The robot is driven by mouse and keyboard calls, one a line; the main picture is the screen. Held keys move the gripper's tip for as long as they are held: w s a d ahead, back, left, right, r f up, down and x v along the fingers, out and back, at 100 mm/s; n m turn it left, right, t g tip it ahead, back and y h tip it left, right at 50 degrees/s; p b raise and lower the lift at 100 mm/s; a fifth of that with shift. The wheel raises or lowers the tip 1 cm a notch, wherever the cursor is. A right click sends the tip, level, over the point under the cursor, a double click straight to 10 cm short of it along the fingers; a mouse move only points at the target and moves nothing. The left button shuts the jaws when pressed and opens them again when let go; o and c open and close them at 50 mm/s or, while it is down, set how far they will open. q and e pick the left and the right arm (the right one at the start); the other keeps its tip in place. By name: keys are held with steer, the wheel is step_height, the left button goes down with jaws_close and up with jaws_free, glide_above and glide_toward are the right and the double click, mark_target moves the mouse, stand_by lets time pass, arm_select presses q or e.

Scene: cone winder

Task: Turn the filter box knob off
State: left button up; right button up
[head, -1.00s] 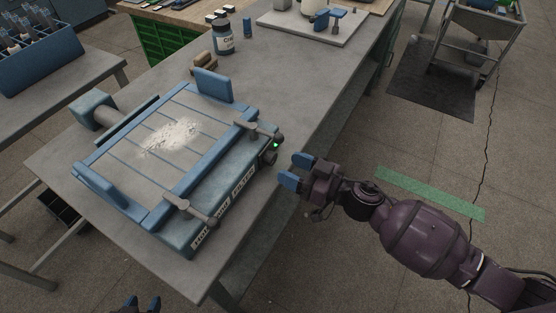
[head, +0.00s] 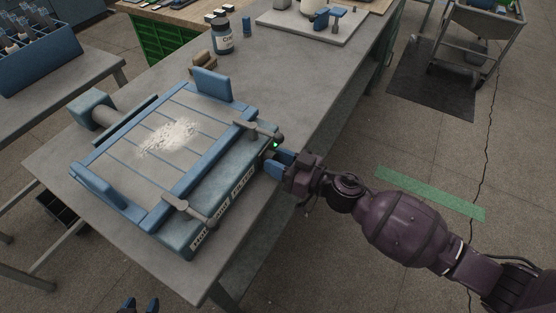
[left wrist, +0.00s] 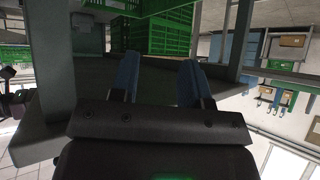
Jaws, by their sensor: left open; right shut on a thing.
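The filter box (head: 232,202) is a blue-grey box with a slatted top on the table, with white powder (head: 168,137) lying on the slats. A small green light (head: 276,145) glows at the far end of its front face. My right gripper (head: 273,165) is at that end, just below the light, shut on the dark filter box knob. Its blue fingers hide the knob. My left gripper (head: 141,303) is open and empty at the bottom edge of the head view, apart from the box; its fingers also show in the left wrist view (left wrist: 158,80).
Two lever clamps (head: 190,210) stick out over the box's front edge. A labelled jar (head: 222,37) and a brown brush (head: 203,62) stand behind the box. The table (head: 310,85) is clear to the right of the box. Green crates (left wrist: 170,35) show in the left wrist view.

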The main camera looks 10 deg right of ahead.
steer(key=shift+r+n+p, duration=0.1)
steer(key=shift+n+p, duration=0.4)
steer(key=shift+n, duration=0.3)
steer(key=shift+c, duration=0.2)
steer(key=shift+n+p, duration=0.45)
steer(key=shift+n, duration=0.85)
steer(key=o, duration=0.9)
steer(key=shift+d, duration=0.1)
steer(key=shift+s+d, duration=0.15)
steer(key=shift+d, duration=0.05)
steer(key=shift+p+v, duration=0.45)
steer(key=shift+v, duration=4.7)
